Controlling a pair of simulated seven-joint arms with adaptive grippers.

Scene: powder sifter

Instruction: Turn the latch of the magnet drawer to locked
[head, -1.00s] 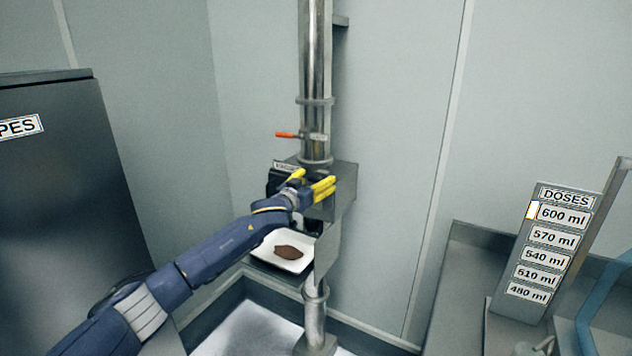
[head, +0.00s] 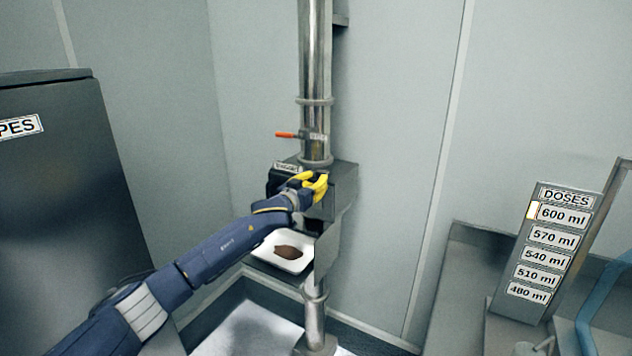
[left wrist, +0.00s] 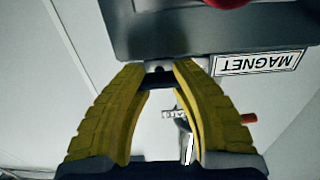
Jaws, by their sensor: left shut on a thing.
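The magnet drawer housing (head: 343,190) is a grey metal box on the vertical pipe in the head view. In the left wrist view its dark front (left wrist: 205,32) fills the top, beside an upside-down MAGNET label (left wrist: 259,63). My left gripper (head: 322,182) has yellow fingers at the front of this box. In the left wrist view the left gripper (left wrist: 157,72) has its fingertips drawn in on a small grey latch piece (left wrist: 158,68) at the housing's edge. The latch is mostly hidden by the fingers, and I cannot tell its angle. My right gripper is not in view.
A white tray (head: 262,262) with brown powder sits below the housing. An orange-handled valve (head: 286,135) is on the pipe above. A dark cabinet (head: 70,190) stands left, and a DOSES board (head: 545,240) stands right. The wall between is clear.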

